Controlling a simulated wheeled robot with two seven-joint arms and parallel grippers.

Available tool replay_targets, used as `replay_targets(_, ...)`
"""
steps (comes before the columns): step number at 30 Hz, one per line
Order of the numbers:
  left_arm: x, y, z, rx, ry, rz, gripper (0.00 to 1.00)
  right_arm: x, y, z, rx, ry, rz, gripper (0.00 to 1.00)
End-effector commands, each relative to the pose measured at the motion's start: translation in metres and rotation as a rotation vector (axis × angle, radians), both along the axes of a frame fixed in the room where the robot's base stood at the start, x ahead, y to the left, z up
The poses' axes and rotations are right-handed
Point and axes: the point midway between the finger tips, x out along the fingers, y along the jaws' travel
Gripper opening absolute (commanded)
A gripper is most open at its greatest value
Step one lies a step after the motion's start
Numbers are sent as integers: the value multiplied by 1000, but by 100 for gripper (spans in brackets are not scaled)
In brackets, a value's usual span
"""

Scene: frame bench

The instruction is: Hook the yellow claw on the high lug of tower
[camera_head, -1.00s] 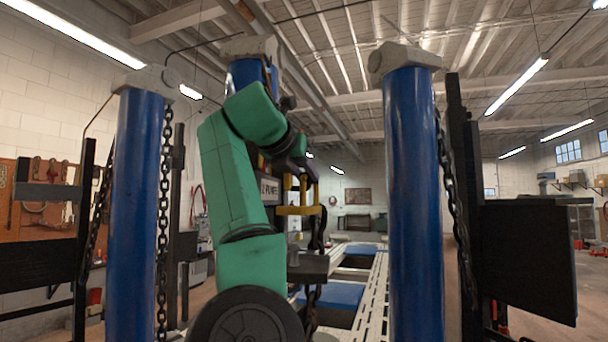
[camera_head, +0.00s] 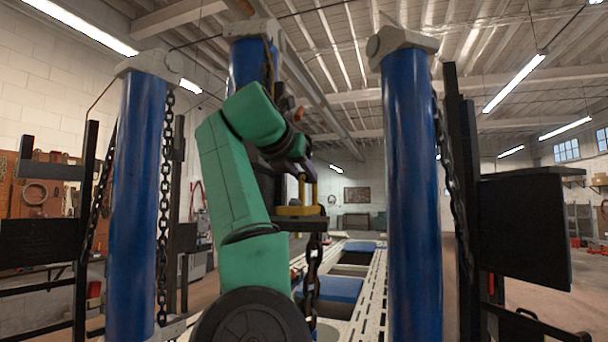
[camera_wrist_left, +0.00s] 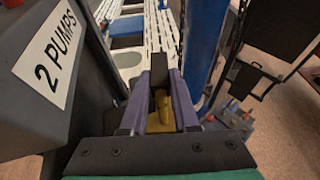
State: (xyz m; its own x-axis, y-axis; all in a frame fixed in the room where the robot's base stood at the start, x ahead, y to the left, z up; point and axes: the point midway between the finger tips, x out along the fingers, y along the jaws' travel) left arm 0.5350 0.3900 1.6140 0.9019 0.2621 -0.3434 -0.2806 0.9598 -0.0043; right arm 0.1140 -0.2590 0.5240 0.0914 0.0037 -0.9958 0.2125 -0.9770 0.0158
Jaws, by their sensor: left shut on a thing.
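My left gripper (camera_head: 302,172), on the green arm, is shut on the yellow claw (camera_head: 298,210) near the middle of the head view. The claw also shows between the purple fingers in the wrist view (camera_wrist_left: 160,122). A dark block (camera_head: 300,224) shows just under the claw in the head view; I cannot tell whether they touch. A dark chain (camera_head: 313,268) hangs below them. Blue towers stand at left (camera_head: 140,210), at right (camera_head: 412,200) and behind my arm (camera_head: 248,62). I cannot make out the high lug. My right gripper is out of view.
A dark cabinet with a "2 PUMPS" label (camera_wrist_left: 48,58) stands close on the left in the wrist view. Chains hang beside the left tower (camera_head: 165,200) and right tower (camera_head: 447,170). A dark panel (camera_head: 525,228) stands at the right. A pale slotted track (camera_head: 372,290) runs between the towers.

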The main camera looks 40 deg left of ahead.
Motion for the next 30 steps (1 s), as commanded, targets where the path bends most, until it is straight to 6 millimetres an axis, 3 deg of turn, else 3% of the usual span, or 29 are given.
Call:
replay_targets(8,0,0,-1,1,-4,0,0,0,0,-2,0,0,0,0)
replay_targets(9,0,0,-1,1,-4,0,32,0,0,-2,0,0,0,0)
replay_targets(12,0,0,-1,1,-3,0,64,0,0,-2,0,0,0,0)
replay_targets(23,-4,-2,-2,0,2,-1,64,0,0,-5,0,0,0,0)
replay_targets(26,-19,-6,3,1,-3,-2,64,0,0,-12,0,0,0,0)
replay_targets(30,-56,-17,16,2,-7,-1,64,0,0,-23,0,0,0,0)
